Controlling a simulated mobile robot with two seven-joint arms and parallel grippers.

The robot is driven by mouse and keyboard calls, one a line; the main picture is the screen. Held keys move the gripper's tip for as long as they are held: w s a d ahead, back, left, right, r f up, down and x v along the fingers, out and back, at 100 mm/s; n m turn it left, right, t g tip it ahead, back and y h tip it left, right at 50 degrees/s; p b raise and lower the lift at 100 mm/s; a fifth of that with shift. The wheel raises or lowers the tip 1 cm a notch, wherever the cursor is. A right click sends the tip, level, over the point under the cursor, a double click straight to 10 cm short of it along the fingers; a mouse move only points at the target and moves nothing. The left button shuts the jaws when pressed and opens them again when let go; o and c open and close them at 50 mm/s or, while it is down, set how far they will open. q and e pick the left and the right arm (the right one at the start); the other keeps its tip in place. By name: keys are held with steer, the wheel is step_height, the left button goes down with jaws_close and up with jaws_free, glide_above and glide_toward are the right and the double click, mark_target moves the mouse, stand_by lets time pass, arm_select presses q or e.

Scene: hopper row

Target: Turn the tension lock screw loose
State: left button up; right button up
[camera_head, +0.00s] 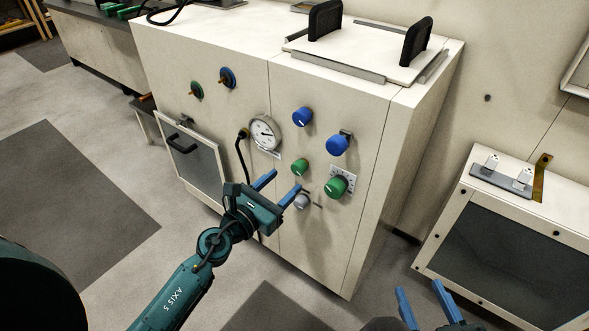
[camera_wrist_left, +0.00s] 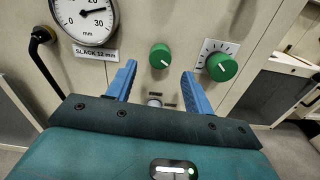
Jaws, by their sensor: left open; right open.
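A small grey knob (camera_head: 301,202), which may be the tension lock screw, sits low on the cream cabinet front (camera_head: 315,240). In the left wrist view the grey knob (camera_wrist_left: 154,101) shows between my finger bases, partly hidden by the gripper body. My left gripper (camera_head: 283,182) is open and empty in front of the panel, just left of the knob in the head view. Its blue fingers (camera_wrist_left: 159,70) point toward the panel; contact cannot be told. My right gripper (camera_head: 418,290) is open and empty at the bottom right, away from the cabinet.
Above the grey knob are a small green knob (camera_head: 300,167), a larger green knob (camera_head: 337,187) with a scale, and blue knobs (camera_head: 302,117). A dial gauge (camera_head: 264,133) labelled "SLACK 12 mm" is at left. A white-framed box (camera_head: 445,235) stands at right.

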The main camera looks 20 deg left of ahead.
mark_target(296, 171)
arm_select(q)
steer(key=x, duration=0.5)
steer(key=shift+w+d, duration=0.1)
steer(key=shift+w, duration=0.1)
steer(key=shift+c, duration=0.5)
steer(key=c, duration=0.9)
